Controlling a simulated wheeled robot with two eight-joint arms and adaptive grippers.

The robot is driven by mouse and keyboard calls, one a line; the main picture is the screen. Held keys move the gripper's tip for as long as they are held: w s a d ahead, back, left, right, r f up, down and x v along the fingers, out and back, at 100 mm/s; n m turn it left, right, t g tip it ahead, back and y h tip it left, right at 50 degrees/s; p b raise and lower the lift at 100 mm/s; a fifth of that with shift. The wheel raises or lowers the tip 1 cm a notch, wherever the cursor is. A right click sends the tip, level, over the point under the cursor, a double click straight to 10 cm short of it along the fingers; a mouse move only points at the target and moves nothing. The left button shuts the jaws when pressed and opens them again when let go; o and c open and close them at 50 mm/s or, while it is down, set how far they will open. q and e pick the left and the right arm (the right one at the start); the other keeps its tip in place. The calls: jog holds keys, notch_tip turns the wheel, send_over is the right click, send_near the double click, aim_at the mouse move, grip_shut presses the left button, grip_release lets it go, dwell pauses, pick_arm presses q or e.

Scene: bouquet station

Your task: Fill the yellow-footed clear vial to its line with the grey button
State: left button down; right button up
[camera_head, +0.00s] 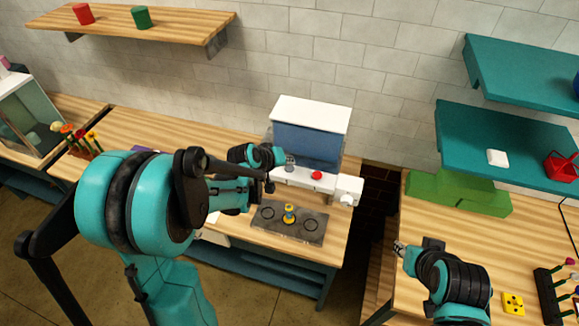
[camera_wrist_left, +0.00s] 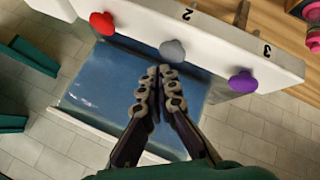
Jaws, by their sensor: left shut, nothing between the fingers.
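The vial with a yellow foot (camera_head: 289,215) stands upright on a dark plate (camera_head: 268,228) in front of the dispenser (camera_head: 311,112); its fill level is too small to tell. The grey button (camera_wrist_left: 173,50) sits between a red button (camera_wrist_left: 102,23) and a purple button (camera_wrist_left: 243,82) on the dispenser's white front. My left gripper (camera_wrist_left: 160,72) is shut and empty, its fingertips just short of the grey button in the wrist view; contact cannot be told. My right gripper (camera_head: 400,248) is over the right-hand table, far from the vial; its fingers are unclear.
The plate has dark rings on both sides of the vial. A white box (camera_head: 348,190) adjoins the dispenser's right side. A gap separates the two tables. A green block (camera_head: 458,192) and a yellow piece (camera_head: 513,304) are on the right table. Flowers (camera_head: 78,138) stand at left.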

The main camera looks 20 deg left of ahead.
aim_at(288, 169)
pick_arm(q)
jog(key=shift+r+p, duration=1.7)
jog(key=shift+r, duration=0.8)
dwell(0.6)
jog(key=m, duration=0.3)
jog(key=shift+w+r+m+b, duration=0.1)
jog(key=shift+r+m+b, duration=0.15)
jog(key=shift+m+b, duration=0.15)
notch_tip(288, 169, up, 3)
jog(key=m+b, duration=0.1)
jog(key=m, duration=1.4)
jog(key=shift+r+h+b, duration=0.1)
jog(key=shift+h+b, duration=0.25)
jog(key=shift+h, duration=0.05)
